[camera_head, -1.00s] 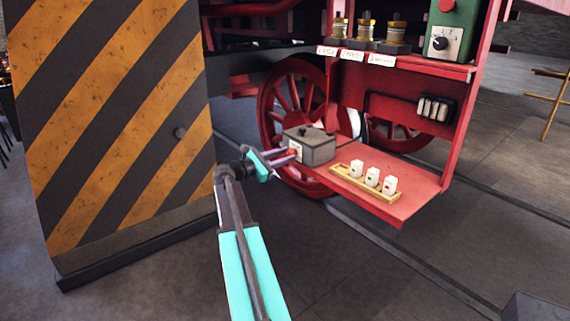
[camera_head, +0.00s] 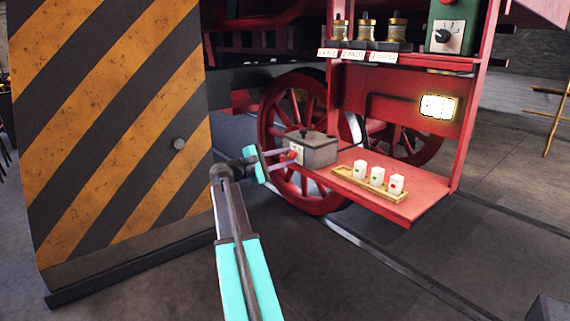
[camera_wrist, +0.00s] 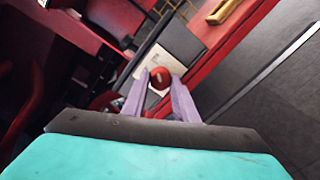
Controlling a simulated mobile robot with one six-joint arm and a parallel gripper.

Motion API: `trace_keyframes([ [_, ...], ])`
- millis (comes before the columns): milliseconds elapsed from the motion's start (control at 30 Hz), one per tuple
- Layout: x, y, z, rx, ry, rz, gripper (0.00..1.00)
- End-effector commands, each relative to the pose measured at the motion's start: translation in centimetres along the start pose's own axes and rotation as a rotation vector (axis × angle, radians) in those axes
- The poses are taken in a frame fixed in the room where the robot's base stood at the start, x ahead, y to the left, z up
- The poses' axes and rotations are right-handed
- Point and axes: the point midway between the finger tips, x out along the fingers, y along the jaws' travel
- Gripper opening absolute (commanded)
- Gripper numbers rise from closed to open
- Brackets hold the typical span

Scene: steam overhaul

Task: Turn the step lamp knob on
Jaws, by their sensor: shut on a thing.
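A grey box (camera_head: 320,152) with a lid handle stands on the red step at the wheel. A red knob (camera_head: 292,155) is on its pale front plate; the wrist view shows the knob (camera_wrist: 160,77) as a round red cap in front of a pale plate (camera_wrist: 178,62). My gripper (camera_head: 284,158) reaches in from the left, and its fingers are shut on the red knob, one on each side. In the wrist view, the fingertips (camera_wrist: 160,80) flank the knob. A caged lamp (camera_head: 438,107) on the red panel glows bright yellow-white.
A wooden tray (camera_head: 372,191) with three white blocks sits on the step (camera_head: 425,190), right of the box. A shelf above holds three brass-topped pots and a green box (camera_head: 451,25) with a black dial. A striped pillar (camera_head: 110,130) stands close left of my arm.

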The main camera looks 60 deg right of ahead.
Motion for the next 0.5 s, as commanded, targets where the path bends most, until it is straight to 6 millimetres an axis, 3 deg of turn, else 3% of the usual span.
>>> trace_keyframes([
  [500,0.02,-0.19,0.11,0.041,-0.001,-0.005,0.04],
])
